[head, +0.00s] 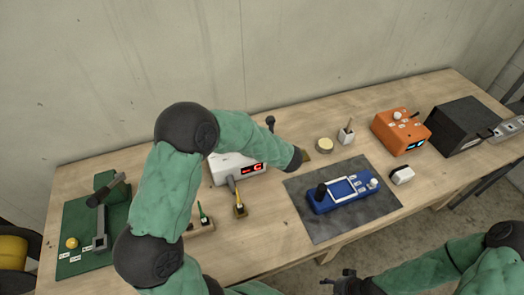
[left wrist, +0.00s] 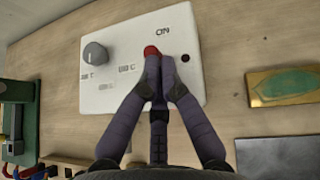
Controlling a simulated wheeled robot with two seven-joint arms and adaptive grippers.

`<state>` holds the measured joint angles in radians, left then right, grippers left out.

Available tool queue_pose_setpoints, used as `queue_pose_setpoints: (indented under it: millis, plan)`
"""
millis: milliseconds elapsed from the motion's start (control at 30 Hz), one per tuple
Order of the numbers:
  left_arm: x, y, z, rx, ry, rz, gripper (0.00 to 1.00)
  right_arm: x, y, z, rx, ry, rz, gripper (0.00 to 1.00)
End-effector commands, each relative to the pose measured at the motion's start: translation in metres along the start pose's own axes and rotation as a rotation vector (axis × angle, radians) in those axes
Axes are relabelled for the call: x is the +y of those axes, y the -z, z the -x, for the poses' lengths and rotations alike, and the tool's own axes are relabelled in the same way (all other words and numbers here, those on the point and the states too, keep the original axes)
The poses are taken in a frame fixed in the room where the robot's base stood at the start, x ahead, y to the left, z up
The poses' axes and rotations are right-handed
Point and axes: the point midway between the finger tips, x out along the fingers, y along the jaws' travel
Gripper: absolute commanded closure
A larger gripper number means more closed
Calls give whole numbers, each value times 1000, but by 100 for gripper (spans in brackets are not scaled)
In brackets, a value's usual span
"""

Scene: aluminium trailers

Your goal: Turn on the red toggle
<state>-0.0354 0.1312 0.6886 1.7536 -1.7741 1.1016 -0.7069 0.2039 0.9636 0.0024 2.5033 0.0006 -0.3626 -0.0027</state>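The red toggle (left wrist: 152,50) is a small red knob on the white box (left wrist: 118,35), beside the "ON" label, in the left wrist view. The tips of my left gripper (left wrist: 161,68) are drawn together just below the toggle. Whether they touch it is unclear. Nothing shows between them.
A grey knob (left wrist: 95,54) is on the box left of the toggle. A blue device (head: 345,192) lies on a dark mat (head: 310,220) to the right. An orange box (head: 400,130) and a black box (head: 457,125) stand further right. A green fixture (head: 85,225) is at the left.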

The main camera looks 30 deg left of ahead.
Motion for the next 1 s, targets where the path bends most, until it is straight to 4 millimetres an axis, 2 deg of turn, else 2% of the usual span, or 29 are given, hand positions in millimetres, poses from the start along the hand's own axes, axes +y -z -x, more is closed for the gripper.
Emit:
queue_pose_setpoints:
  millis: [100,333,1000]
  plan:
    - [3,4,0,51,-13,-16,100,-5,-1,12,0,0,2,44]
    - [3,11,-1,55,-10,-21,100,-3,0,8,0,0,1,44]
    - [2,0,9,57,-9,-22,100,-6,-1,17,0,0,1,44]
